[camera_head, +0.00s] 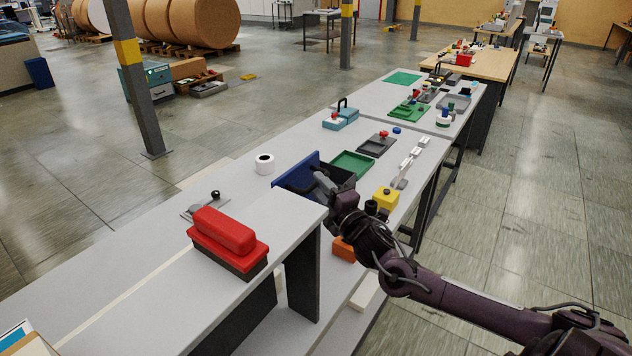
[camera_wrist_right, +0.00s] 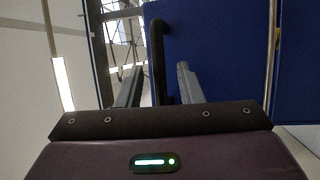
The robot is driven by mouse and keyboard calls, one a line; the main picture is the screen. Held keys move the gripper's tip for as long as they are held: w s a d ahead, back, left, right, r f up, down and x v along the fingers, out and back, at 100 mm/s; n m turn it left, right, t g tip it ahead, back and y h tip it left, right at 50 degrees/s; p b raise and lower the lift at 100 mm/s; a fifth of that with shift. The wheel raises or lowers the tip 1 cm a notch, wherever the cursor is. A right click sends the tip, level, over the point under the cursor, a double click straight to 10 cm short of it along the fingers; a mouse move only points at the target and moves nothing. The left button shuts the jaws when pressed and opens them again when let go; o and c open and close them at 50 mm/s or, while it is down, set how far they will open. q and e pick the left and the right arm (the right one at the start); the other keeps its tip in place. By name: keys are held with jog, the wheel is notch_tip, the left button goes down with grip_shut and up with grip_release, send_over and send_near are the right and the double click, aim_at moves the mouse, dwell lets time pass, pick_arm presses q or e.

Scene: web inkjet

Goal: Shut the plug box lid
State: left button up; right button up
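The plug box has a blue lid (camera_head: 292,172) standing raised at the left of its dark body (camera_head: 340,177) on the long table. My right gripper (camera_head: 320,184) is at the box, close to the lid, and partly covers the box. In the right wrist view the blue lid (camera_wrist_right: 215,55) fills the upper right, with a black bar handle (camera_wrist_right: 157,55) on it. My right gripper (camera_wrist_right: 158,85) is open there, its two fingers apart with the handle between them; contact cannot be told. My left gripper is not in view.
A green tray (camera_head: 352,164) lies behind the box.

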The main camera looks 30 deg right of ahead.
jog(key=shift+w+a+r, duration=0.1)
jog(key=shift+w+r, duration=0.05)
jog(key=shift+w, duration=0.8)
grip_shut()
